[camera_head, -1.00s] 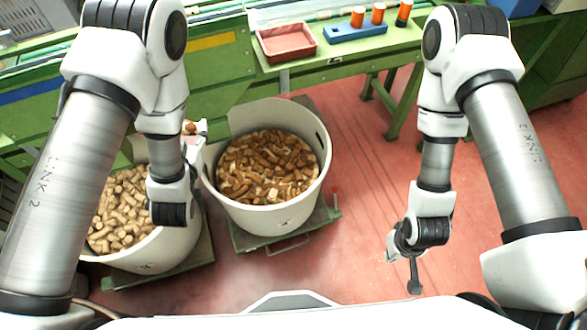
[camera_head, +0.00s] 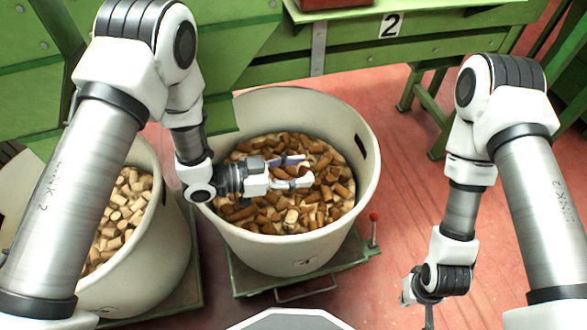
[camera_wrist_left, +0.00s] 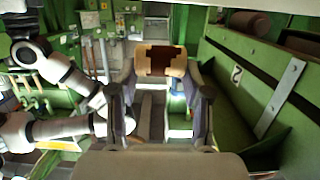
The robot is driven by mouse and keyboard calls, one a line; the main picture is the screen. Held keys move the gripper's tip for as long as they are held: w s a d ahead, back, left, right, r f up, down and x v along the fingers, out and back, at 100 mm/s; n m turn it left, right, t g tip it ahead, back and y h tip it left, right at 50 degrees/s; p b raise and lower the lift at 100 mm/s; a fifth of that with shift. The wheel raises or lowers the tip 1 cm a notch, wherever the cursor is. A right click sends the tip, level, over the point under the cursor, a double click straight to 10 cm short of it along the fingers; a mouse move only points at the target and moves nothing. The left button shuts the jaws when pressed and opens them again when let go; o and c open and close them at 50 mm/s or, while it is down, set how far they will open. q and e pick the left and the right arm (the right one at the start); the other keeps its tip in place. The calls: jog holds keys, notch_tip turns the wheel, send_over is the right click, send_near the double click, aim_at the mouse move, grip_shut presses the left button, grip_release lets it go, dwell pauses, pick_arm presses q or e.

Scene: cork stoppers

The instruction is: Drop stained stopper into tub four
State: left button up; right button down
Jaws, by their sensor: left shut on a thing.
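My left gripper (camera_head: 302,170) reaches in over the middle tub (camera_head: 365,185), which holds brown and tan stoppers. In the left wrist view its fingers are shut on the stained stopper (camera_wrist_left: 160,62), a tan cork with a dark brown patch. In the head view the held stopper is hard to pick out against the corks behind it. A second tub (camera_head: 165,245) of pale corks stands at the left, partly hidden by my left arm. I can read no number on either tub. My right gripper (camera_head: 425,305) hangs over the floor at the lower right; its fingers are unclear.
A green bench (camera_head: 350,55) with a number 2 plate (camera_head: 390,25) runs behind the tubs. The middle tub stands on a green base with a red-knobbed lever (camera_head: 374,217). Open red floor (camera_head: 400,200) lies to its right.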

pick_arm(q)
notch_tip(320, 180, down, 5)
jog(key=b, duration=0.5)
jog(key=shift+f, duration=0.2)
